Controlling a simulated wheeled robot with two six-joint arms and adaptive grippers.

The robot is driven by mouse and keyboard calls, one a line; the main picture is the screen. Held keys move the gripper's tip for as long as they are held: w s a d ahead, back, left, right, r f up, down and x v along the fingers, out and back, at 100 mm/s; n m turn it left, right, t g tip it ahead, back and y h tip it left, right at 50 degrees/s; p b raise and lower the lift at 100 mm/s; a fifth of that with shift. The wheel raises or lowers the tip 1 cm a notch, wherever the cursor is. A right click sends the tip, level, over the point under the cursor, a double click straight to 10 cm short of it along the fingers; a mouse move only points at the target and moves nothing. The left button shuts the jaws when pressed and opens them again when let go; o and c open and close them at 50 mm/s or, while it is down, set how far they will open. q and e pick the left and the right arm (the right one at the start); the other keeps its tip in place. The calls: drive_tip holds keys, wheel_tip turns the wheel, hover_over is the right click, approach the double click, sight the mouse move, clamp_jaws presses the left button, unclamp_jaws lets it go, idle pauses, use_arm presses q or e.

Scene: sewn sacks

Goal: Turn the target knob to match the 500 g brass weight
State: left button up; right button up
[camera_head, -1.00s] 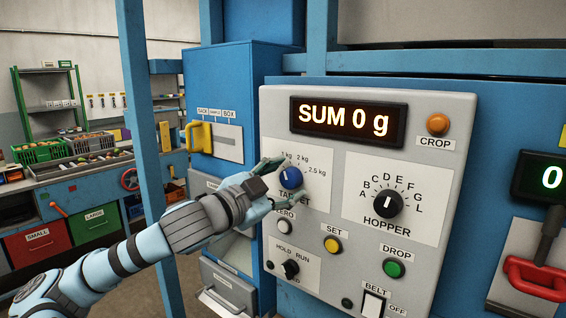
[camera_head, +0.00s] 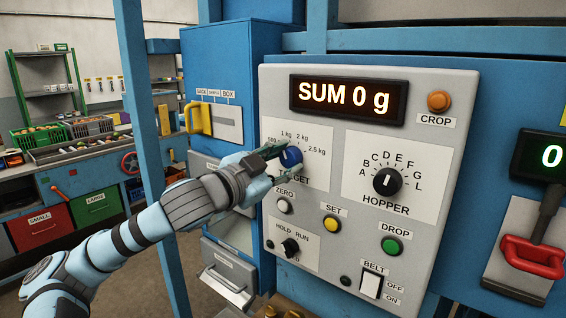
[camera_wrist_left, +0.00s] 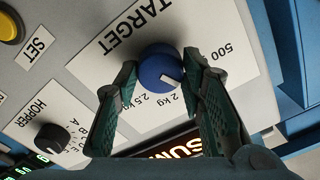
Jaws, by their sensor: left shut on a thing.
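The blue target knob (camera_head: 290,157) sits on the grey control panel, with a scale from 500 through 1 kg and 2 kg to 2.5 kg around it. My left gripper (camera_head: 273,164) is shut on it. In the left wrist view the two dark green fingers (camera_wrist_left: 163,88) stand on either side of the knob (camera_wrist_left: 158,66). Its white pointer mark faces the scale's middle, away from the 500 label; the exact setting is hard to tell. The 1 kg label is hidden there by a finger. I cannot make out the 500 g brass weight. My right gripper is not in view.
The hopper knob (camera_head: 387,181) is to the right. The ZERO button (camera_head: 284,205), SET button (camera_head: 332,224) and HOLD/RUN knob (camera_head: 290,247) are close below. The display (camera_head: 348,98) above reads SUM 0 g. A blue post (camera_head: 146,150) stands left of the panel.

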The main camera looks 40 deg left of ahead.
sight(293, 109)
use_arm(q)
drive_tip(key=n+b, duration=0.1)
drive_tip(key=n, duration=0.2)
drive_tip(key=shift+f+n, duration=0.1)
drive_tip(key=shift+n, duration=0.3)
drive_tip(key=shift+n+b, duration=0.6)
drive_tip(key=shift+n, duration=1)
drive_tip(key=o, duration=1.1)
drive_tip(key=shift+o, duration=0.2)
wheel_tip(293, 109, up, 10)
drive_tip(key=shift+r, duration=0.1)
